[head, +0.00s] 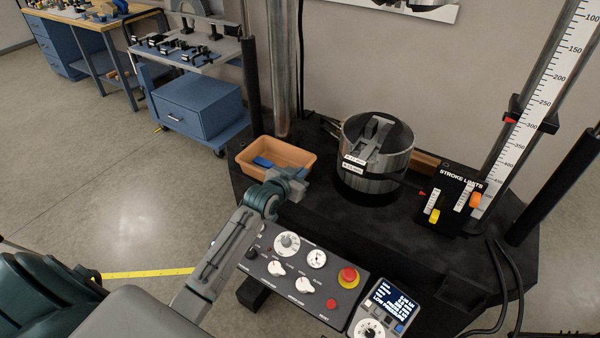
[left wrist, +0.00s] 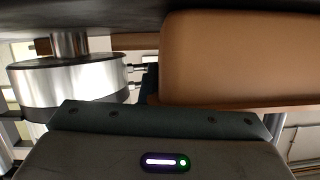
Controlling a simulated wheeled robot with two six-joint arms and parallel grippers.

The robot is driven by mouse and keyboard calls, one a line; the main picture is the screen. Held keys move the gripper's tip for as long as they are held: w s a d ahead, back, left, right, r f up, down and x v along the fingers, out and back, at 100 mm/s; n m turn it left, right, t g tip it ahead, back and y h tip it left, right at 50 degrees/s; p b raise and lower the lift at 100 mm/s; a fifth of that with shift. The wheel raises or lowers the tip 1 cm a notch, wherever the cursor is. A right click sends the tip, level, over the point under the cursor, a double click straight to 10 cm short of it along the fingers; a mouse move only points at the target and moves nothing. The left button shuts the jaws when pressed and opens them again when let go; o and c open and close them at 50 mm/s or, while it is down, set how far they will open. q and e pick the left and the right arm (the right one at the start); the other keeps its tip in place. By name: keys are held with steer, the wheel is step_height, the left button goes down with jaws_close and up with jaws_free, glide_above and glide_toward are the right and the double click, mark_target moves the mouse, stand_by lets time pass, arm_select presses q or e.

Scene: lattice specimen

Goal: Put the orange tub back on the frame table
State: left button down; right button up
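The orange tub (head: 248,168) stands at the left end of the black frame table (head: 330,205), with something blue (head: 263,162) inside it. In the left wrist view, which looks upside down, the tub (left wrist: 235,60) fills the upper right and its base meets the dark table surface. My left gripper (head: 292,178) is at the tub's front right corner in the head view and hides part of it. Its fingers are not clear, so I cannot tell whether they touch or grip the tub. My right gripper is not in view.
A metal cylinder (head: 375,175) stands right of the tub. A control panel (head: 310,270) with a red button lies at the front, with a stroke-limits block (head: 455,205) at the right. A steel column (head: 283,80) rises behind the tub. A blue cart (head: 195,105) stands behind left.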

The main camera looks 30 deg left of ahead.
arm_select(q)
steer(key=shift+f, duration=0.1)
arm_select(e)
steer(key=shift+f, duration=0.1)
arm_select(q)
steer(key=c, duration=1.6)
jaws_free()
steer(key=shift+o, duration=0.2)
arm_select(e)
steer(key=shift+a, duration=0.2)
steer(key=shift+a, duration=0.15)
arm_select(q)
steer(key=shift+s, duration=0.2)
steer(key=b+v, duration=0.3)
steer(key=v, duration=0.7)
steer(key=shift+s+r, duration=0.2)
steer(key=shift+r, duration=0.05)
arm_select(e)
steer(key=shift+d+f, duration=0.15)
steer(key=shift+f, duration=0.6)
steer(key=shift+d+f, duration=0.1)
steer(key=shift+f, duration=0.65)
